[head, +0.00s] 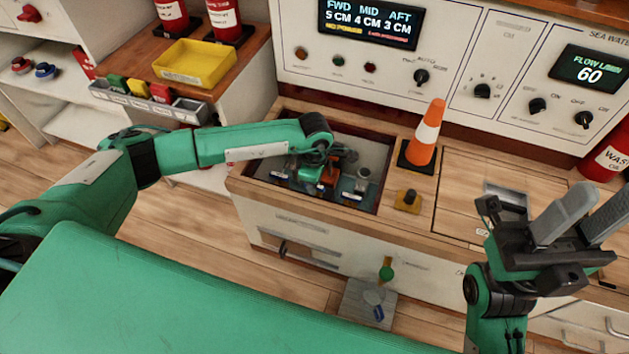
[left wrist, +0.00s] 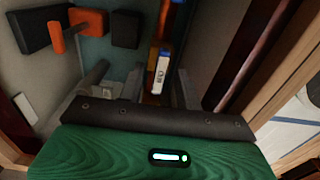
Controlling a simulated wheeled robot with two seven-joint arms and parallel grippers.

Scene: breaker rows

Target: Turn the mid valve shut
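The recessed well (head: 378,150) in the wooden counter holds a row of small fittings with white-and-blue labels. An orange part (head: 330,172) is in the middle of the row and a grey round-topped one (head: 362,178) is to its right. My left gripper (head: 318,158) reaches down into the well over the row, partly hiding it. In the left wrist view its fingers (left wrist: 143,72) are apart, with a labelled orange part (left wrist: 160,65) beyond the gap. An orange lever (left wrist: 58,38) shows at upper left beside dark blocks. I cannot tell which is the mid valve. My right gripper (head: 572,222) is open and empty.
An orange-and-white cone (head: 428,132) and a yellow-based knob (head: 408,200) stand right of the well. The display (head: 370,20) reads FWD 5, MID 4, AFT 3 CM. A yellow tray (head: 195,64) is at left. The well's wooden rim (head: 300,205) surrounds the left gripper.

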